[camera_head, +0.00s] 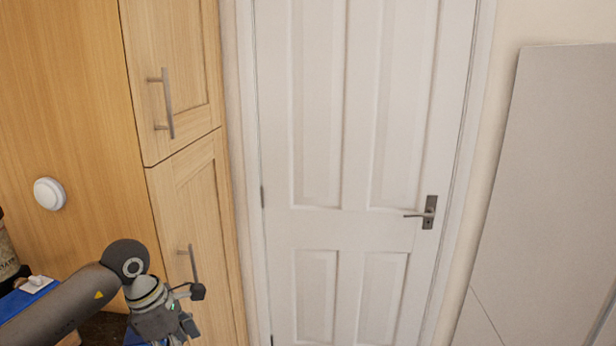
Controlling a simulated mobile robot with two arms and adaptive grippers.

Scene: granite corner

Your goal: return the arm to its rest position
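My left arm (65,303) comes in from the lower left and bends at a dark round joint. Its gripper (165,332) hangs at the bottom edge, pointing down, in front of the lower wooden cabinet door (195,220). The fingertips are partly cut off by the frame, so I cannot tell whether it is open or shut. I see nothing clearly held in it. My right arm and gripper are not in view.
A closed white panelled door (360,225) with a dark handle (428,212) fills the middle. A grey panel (550,190) stands at the right. A white round fitting (49,194) is on the wood at left. A blue object (22,299) lies partly behind my arm.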

